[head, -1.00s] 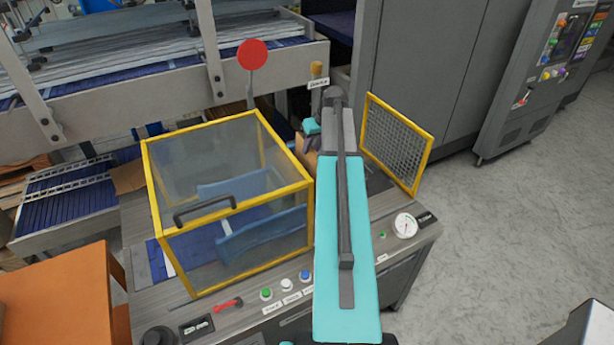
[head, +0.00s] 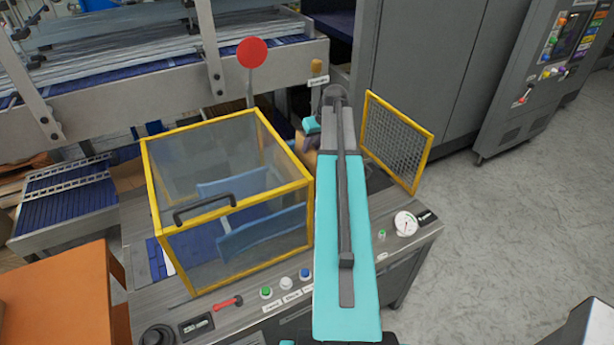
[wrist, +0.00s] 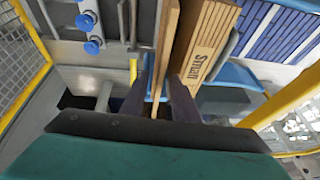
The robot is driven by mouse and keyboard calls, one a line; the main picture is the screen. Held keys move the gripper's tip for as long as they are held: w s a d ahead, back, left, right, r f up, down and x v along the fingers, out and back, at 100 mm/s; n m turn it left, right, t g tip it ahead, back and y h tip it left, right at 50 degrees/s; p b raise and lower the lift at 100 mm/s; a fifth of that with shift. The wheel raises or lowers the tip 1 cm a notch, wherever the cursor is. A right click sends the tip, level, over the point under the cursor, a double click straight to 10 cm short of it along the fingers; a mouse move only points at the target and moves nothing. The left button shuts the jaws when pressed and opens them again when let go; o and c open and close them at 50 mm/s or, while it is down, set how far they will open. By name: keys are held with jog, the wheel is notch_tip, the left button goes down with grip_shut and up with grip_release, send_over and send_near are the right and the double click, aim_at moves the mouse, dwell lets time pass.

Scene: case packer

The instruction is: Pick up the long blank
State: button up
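In the wrist view, a thin tan cardboard board (wrist: 166,42), seen nearly edge-on, runs down between the two dark fingers of my gripper (wrist: 160,92). It looks like the long blank. The fingers are apart, one on each side of its edge, and a gap shows beside the right finger. A wider printed tan piece (wrist: 208,38) stands just to the right. In the head view, a small patch of tan cardboard (head: 305,146) shows left of my arm's far end. My arm hides most of it, and my fingertips cannot be made out there.
A yellow-framed clear guard box (head: 225,205) with blue parts inside stands left of my arm. A yellow mesh guard (head: 396,140) stands to the right. A red round sign (head: 252,53) rises behind. The front panel has buttons and a gauge (head: 405,225).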

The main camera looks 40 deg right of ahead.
jog(key=shift+f, duration=0.1)
dwell(0.4)
grip_shut()
jog(key=shift+r, duration=0.35)
jog(key=shift+r+b, duration=0.35)
jog(key=shift+r, duration=0.55)
notch_tip(320, 180, up, 26)
jog(key=b, duration=0.7)
